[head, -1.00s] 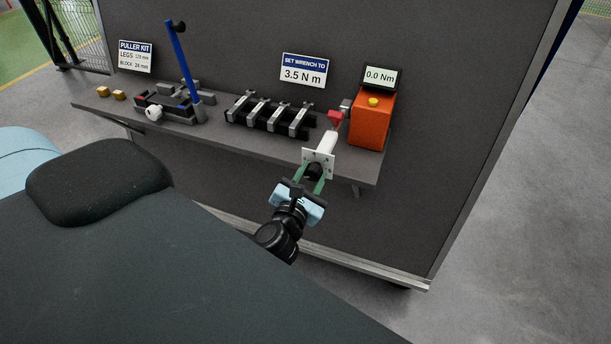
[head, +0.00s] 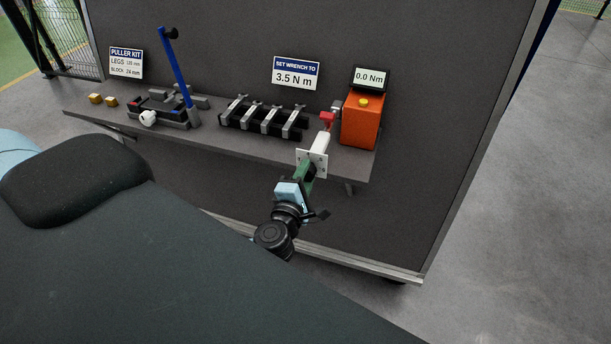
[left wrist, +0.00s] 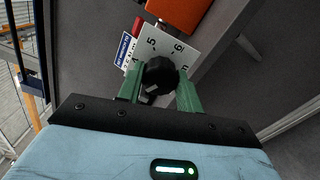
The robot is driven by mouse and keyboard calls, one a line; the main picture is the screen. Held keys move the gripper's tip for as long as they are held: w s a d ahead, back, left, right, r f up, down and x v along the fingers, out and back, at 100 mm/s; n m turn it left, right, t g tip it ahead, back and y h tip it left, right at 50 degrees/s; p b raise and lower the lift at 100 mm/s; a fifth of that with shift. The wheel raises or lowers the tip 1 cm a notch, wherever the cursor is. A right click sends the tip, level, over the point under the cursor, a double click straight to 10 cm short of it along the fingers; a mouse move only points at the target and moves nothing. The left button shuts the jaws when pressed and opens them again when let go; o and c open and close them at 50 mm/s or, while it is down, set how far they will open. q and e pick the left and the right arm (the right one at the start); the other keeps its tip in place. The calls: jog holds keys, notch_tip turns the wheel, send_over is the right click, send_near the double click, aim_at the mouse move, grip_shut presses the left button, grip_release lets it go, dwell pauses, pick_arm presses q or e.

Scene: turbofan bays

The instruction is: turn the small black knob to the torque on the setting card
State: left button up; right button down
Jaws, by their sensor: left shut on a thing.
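The small black knob (left wrist: 160,76) sits in front of a white square dial plate (head: 312,162) at the end of a white-handled tool on the shelf. The fingers also show in the left wrist view (left wrist: 160,88). The setting card (head: 297,73) reads 3.5 N m. My right gripper is not in view.
An orange tester (head: 361,124) with a display (head: 370,77) reading 0.0 Nm stands beside a red piece (head: 327,119).

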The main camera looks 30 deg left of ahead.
pick_arm(q)
jog(key=shift+m, duration=1.3)
jog(key=o, duration=1)
jog(key=shift+s, duration=0.1)
jog(key=v, duration=0.7)
jog(key=shift+s+b, duration=0.3)
jog(key=shift+b, duration=0.15)
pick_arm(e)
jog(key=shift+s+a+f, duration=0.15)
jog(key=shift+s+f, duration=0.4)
